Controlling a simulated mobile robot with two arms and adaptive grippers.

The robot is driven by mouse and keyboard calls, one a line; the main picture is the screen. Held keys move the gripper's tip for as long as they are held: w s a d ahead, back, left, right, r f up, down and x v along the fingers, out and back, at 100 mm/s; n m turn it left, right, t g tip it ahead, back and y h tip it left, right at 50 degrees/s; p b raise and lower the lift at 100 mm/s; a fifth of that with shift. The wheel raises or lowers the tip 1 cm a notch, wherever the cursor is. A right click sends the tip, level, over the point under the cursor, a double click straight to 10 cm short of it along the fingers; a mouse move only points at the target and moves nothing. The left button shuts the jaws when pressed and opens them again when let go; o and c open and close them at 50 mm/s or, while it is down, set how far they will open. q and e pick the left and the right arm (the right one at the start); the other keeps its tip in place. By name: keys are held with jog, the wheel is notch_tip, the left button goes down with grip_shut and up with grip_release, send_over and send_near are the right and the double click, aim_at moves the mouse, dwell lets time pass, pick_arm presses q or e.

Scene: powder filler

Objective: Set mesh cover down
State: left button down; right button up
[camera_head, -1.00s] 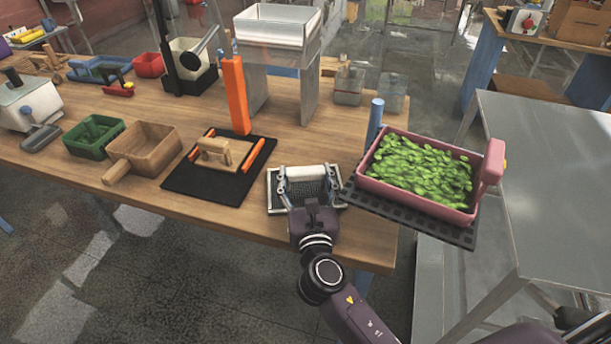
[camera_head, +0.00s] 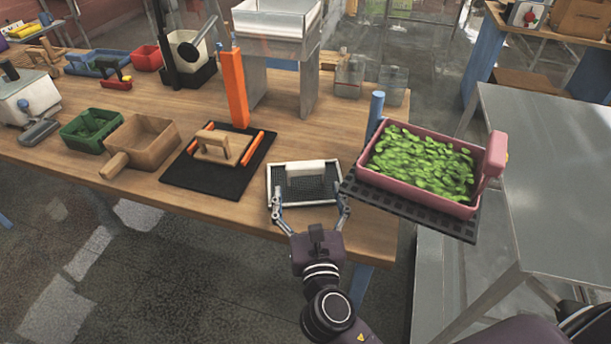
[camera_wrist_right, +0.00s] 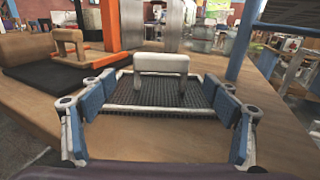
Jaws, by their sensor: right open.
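The mesh cover (camera_head: 322,188) has a pale frame, dark mesh and a white handle (camera_head: 306,173). It lies flat on the wooden table near the front edge. In the right wrist view the mesh cover (camera_wrist_right: 190,92) lies ahead of the fingers, its handle (camera_wrist_right: 161,63) standing up. My right gripper (camera_head: 310,205) is open and empty at the cover's near side. In the right wrist view the right gripper's blue-padded fingers (camera_wrist_right: 158,118) are spread wide, with the handle beyond and between them. My left gripper is not in view.
A pink crate of green leaves (camera_head: 468,208) sits on a black perforated tray (camera_head: 436,227) just right of the cover. A black mat (camera_head: 195,186) with a wooden-handled board (camera_head: 212,150) lies to the left. An orange post (camera_head: 234,88) stands behind. Little bare table separates them.

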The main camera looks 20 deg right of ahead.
jog(key=s, duration=0.4)
jog(key=shift+a+r+b, duration=0.1)
jog(key=shift+a+b, duration=0.2)
jog(key=shift+a, duration=0.05)
jog(key=shift+s+a+r, duration=0.1)
jog(key=shift+s+r, duration=0.05)
jog(key=shift+s, duration=0.15)
